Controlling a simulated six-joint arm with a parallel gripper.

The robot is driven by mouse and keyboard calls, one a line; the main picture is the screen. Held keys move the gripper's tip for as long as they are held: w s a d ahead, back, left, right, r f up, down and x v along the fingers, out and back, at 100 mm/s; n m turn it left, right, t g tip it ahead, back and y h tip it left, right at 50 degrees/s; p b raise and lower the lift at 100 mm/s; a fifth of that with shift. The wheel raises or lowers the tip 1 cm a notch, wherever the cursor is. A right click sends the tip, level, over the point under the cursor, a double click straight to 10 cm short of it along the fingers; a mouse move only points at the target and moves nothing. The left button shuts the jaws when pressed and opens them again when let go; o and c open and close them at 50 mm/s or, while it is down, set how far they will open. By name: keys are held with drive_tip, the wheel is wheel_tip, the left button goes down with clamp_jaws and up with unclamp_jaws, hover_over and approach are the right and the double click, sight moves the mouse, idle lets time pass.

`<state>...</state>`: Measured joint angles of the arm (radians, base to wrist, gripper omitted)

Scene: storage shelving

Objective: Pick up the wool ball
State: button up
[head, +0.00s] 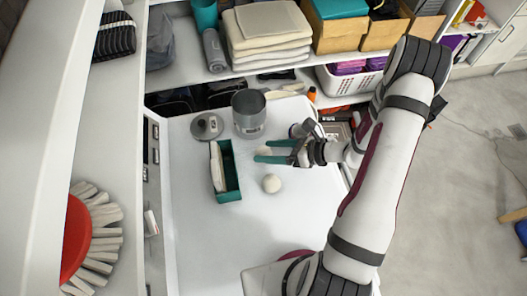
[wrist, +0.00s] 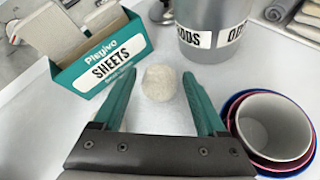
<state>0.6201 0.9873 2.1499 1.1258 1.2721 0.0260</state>
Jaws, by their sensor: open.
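A pale, speckled, woolly-looking ball (wrist: 160,83) lies on the white surface. In the wrist view it sits between the tips of my gripper's teal fingers (wrist: 158,84), with a gap on each side. In the head view my gripper (head: 257,151) reaches in from the right, open, and the pale ball (head: 264,151) shows partly between its fingers. A second cream ball (head: 271,184) lies in the open below the gripper in the head view.
A teal box labelled SHEETS (wrist: 108,70) stands beyond and left of the ball. A grey canister (head: 249,118) stands behind, its lid (head: 207,126) beside it. Nested cups (wrist: 272,128) are close to the right finger. The lower white surface (head: 225,245) is clear.

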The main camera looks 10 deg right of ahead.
drive_tip(key=shift+x, duration=0.9)
drive_tip(key=c, duration=1)
